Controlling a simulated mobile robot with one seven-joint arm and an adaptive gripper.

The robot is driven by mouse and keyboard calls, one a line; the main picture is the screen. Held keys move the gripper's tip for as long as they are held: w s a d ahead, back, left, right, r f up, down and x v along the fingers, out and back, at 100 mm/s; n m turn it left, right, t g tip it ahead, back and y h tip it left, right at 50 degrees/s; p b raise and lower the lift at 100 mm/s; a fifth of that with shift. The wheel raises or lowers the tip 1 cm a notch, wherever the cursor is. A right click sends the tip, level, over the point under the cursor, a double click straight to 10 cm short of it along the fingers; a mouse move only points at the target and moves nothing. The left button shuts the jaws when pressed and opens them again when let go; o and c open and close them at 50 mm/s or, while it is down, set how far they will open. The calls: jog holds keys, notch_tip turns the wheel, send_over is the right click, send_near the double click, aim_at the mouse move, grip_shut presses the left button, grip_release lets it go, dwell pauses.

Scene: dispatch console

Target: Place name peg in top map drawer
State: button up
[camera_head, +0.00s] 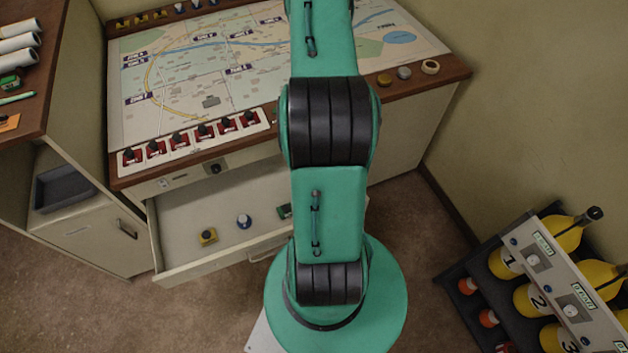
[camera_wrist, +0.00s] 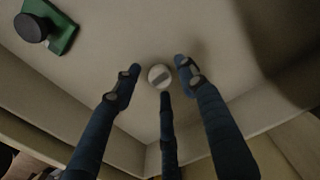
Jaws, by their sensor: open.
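The top map drawer (camera_head: 185,268) is pulled open below the map table in the head view. A yellow peg (camera_head: 207,237), a blue-and-white peg (camera_head: 243,221) and a small green piece (camera_head: 283,211) are in it. In the wrist view my gripper (camera_wrist: 158,82) is open, its three fingers spread over a pale drawer-like floor. A small round white piece with a grey mark (camera_wrist: 159,76) shows between the fingertips; I cannot tell whether it is the name peg. A green block with a black knob (camera_wrist: 50,27) lies at upper left. In the head view my arm hides the gripper.
The map table (camera_head: 190,70) carries a row of red-based black knobs (camera_head: 190,140) along its front. A grey tray (camera_head: 65,187) is in the left cabinet. A rack with yellow cylinders (camera_head: 560,285) stands at lower right.

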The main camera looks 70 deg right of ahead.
notch_tip(320, 180, up, 10)
jog(key=p, duration=0.2)
jog(key=shift+r, duration=0.25)
jog(key=shift+r, duration=0.1)
dwell(0.8)
jog(key=w+a+r+n+h, duration=0.1)
jog(key=w+a+r+n, duration=0.15)
jog(key=w+r, duration=0.45)
jog(key=w+a+r+n, duration=0.1)
jog(key=w+r+n, duration=0.3)
jog(key=r, duration=0.5)
jog(key=w+a+r+n+t, duration=0.1)
jog(key=w+a+r+n, duration=0.2)
jog(key=w+a+r, duration=0.4)
jog(key=w+a+r+n+t, duration=0.1)
jog(key=w+a+r+n, duration=0.15)
jog(key=a+r, duration=0.45)
jog(key=s+a+r+n+t, duration=0.2)
jog(key=a+r+n, duration=0.6)
jog(key=a+r, duration=0.9)
jog(key=s+a+r+n+t+y, duration=0.1)
jog(key=s+a+r+n, duration=0.5)
jog(key=s+a+r, duration=0.2)
jog(key=s+a, duration=0.1)
jog(key=a, duration=0.1)
jog(key=shift+s+a+n+t, duration=0.3)
